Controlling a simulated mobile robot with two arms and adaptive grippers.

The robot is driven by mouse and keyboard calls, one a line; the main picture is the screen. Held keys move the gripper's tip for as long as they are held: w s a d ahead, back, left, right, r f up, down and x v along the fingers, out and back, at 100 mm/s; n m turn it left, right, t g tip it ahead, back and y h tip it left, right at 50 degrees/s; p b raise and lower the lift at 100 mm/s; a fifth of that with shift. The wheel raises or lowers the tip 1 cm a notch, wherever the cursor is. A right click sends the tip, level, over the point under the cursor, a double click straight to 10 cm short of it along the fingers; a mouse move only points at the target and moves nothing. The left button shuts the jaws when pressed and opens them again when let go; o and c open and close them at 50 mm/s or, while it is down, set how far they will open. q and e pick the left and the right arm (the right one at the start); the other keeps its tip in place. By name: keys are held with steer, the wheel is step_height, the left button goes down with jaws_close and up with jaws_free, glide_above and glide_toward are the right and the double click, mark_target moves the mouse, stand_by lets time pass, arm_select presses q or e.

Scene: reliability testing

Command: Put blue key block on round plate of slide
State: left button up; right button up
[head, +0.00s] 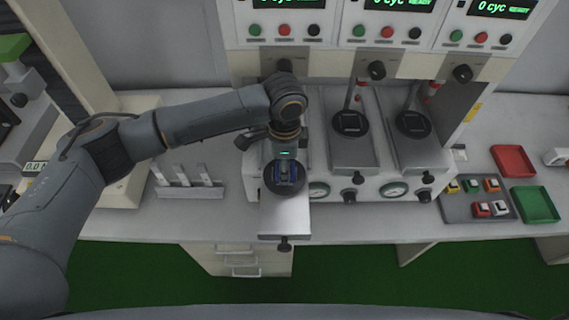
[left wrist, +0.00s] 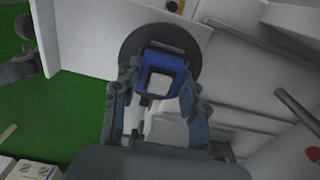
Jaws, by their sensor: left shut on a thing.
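The blue key block (left wrist: 163,70) has a white top face and shows in the left wrist view between my left gripper's fingers (left wrist: 158,92). My left gripper (head: 287,176) is shut on it, over the round black plate (head: 270,184) of the pulled-out left slide (head: 285,217). The plate also shows around the block in the left wrist view (left wrist: 128,50). I cannot tell whether the block touches the plate. In the head view the gripper mostly hides the block. My right gripper is not in view.
Two more slides with round black plates (head: 350,123) (head: 413,125) stand to the right, pushed in. A grey tray (head: 462,213) with several coloured key blocks, a red tray (head: 513,161) and a green tray (head: 535,204) lie at the right. A rack (head: 189,192) stands left of the slide.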

arm_select(q)
steer(key=shift+f, duration=0.2)
steer(key=o, duration=1.2)
steer(key=shift+s, duration=0.1)
steer(key=shift+r, duration=0.3)
steer(key=shift+r+b, duration=1.75)
steer(key=shift+r, duration=4.25)
